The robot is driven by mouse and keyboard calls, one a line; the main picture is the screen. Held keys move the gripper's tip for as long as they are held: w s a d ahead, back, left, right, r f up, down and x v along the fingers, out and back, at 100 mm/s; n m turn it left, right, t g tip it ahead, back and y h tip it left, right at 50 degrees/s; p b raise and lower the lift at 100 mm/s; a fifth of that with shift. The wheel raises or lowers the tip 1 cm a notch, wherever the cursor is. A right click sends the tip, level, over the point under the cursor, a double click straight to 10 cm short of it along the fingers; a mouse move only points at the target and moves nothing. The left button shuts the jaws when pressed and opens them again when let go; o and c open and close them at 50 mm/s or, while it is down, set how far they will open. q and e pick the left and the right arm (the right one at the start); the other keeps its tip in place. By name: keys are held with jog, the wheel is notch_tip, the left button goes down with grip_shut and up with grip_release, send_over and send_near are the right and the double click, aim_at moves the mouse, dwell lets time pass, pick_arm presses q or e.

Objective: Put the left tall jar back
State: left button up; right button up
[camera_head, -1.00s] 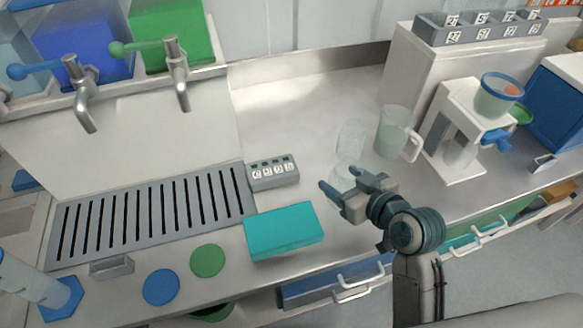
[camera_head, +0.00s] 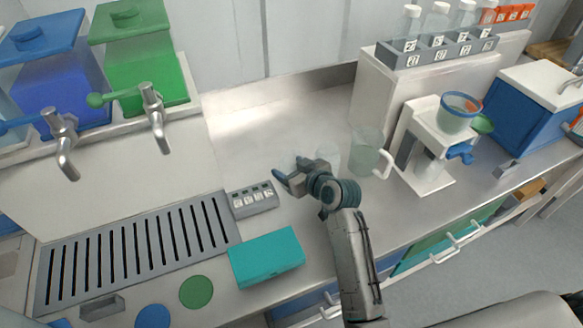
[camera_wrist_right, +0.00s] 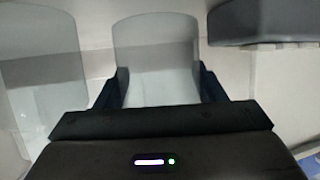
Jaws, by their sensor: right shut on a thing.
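My right gripper (camera_head: 290,172) is over the steel counter, just behind the small digit block. In the right wrist view its dark fingers are shut on a clear jar (camera_wrist_right: 158,60), which stands between them. In the head view this jar is too faint to make out. Another clear jar (camera_head: 330,158) stands just right of the gripper, partly hidden behind it. In the wrist view a clear vessel (camera_wrist_right: 38,70) is at the left; I cannot tell which one it is. My left gripper is not in view.
A clear jug (camera_head: 366,150) with a white handle stands further right, beside a white dispenser (camera_head: 428,160). A digit block (camera_head: 253,199) and teal box (camera_head: 266,258) lie in front. The slotted drain (camera_head: 135,255) is at left. The back counter (camera_head: 265,125) is clear.

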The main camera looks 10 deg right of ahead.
jog(key=shift+f, duration=0.5)
jog(key=shift+f, duration=0.1)
jog(key=o, duration=0.7)
jog(key=shift+o, duration=0.2)
jog(key=shift+s+d, duration=0.1)
jog(key=b+v, duration=0.2)
jog(key=v, duration=0.8)
jog(key=shift+s+d, duration=0.15)
jog(key=shift+s, duration=0.1)
jog(key=shift+s+d+r, duration=0.2)
jog(key=shift+s+r, duration=0.2)
jog(key=shift+s, duration=0.15)
